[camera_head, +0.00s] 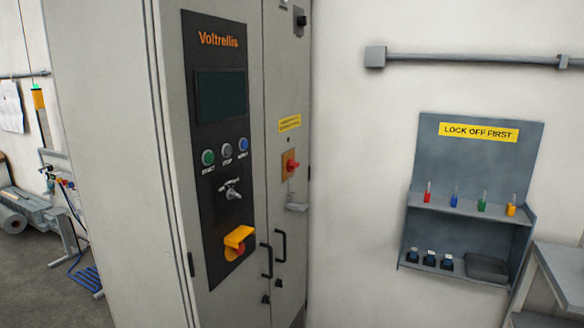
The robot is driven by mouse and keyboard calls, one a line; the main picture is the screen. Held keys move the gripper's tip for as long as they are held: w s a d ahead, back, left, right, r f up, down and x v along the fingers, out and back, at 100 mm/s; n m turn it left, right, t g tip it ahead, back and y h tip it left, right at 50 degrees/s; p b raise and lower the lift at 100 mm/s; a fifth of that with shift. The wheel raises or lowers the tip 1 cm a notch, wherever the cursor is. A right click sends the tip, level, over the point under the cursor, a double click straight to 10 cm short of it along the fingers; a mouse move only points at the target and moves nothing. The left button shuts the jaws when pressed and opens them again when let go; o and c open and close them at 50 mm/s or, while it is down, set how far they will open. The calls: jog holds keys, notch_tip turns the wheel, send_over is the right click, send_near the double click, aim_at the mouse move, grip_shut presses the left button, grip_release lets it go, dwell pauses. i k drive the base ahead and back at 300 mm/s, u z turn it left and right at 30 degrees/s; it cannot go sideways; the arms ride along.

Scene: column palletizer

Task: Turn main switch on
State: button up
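The red switch handle (292,165) sits on an orange-yellow plate on the narrower right-hand section of the grey cabinet (286,60). It looks like the main switch, but I cannot read a label on it. The handle appears to lie roughly sideways; its exact on or off position is too small to tell. A small grey bracket (296,206) is below it. The screen above the push buttons (221,96) is dark. My gripper is not in this view.
The black Voltrellis panel (204,160) carries several buttons, a metal selector (231,190) and a yellow-shrouded red knob (238,243). Black door handles (281,246) stick out beside it. A grey lockout station (480,160) hangs on the right wall. A grey table (560,272) stands at the lower right.

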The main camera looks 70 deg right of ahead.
aim_at(291, 165)
jog(key=u, duration=0.15)
jog(key=k, duration=1.75)
jog(key=z, duration=1)
jog(key=i, duration=0.9)
jog(key=u, duration=0.15)
